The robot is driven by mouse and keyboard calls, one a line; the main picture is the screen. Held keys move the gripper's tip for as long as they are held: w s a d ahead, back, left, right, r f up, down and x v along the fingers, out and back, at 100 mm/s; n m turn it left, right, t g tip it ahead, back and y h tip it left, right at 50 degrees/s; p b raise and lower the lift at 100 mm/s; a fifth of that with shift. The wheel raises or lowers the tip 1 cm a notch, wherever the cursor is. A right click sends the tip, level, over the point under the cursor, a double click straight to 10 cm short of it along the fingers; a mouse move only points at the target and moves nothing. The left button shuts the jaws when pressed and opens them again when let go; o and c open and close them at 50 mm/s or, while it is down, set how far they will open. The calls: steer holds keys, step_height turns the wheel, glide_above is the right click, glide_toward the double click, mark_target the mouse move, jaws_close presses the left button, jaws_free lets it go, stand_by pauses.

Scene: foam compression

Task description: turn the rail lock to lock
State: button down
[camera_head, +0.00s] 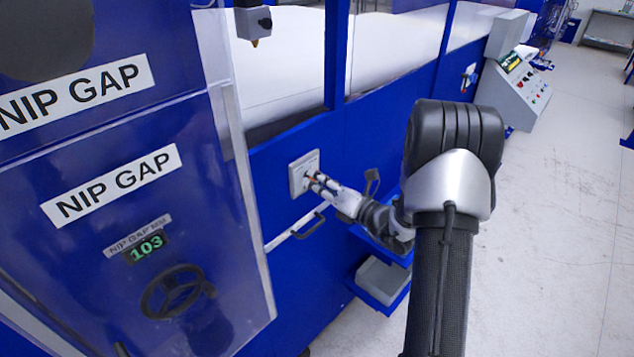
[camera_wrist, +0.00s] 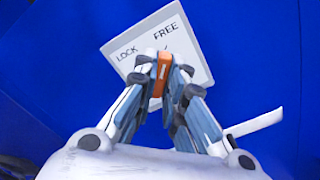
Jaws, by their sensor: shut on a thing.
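The rail lock is a light grey square plate (camera_head: 299,174) on the blue machine side, left of my gripper in the head view. In the wrist view the plate (camera_wrist: 192,42) carries the words LOCK at left and FREE at upper right, with a small mark under FREE. An orange-red lever (camera_wrist: 160,76) stands out in front of the plate. My gripper (camera_wrist: 163,72) has its fingertips around this lever, shut on it; it also shows at the plate in the head view (camera_head: 312,180). The fingers hide the lever's pivot and part of the plate, so I cannot tell exactly where the lever points.
A dark handle (camera_head: 312,227) sits on the blue panel below the plate. A blue shelf with a grey box (camera_head: 382,279) stands below my arm. The NIP GAP cabinet with a black handwheel (camera_head: 176,292) is at left.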

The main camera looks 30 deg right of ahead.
steer(key=n+b, duration=1.7)
steer(key=b, duration=0.5)
steer(key=shift+d, duration=0.1)
steer(key=shift+n, duration=0.4)
steer(key=c, duration=1.7)
jaws_free()
steer(key=shift+o, duration=0.2)
steer(key=v, duration=1.2)
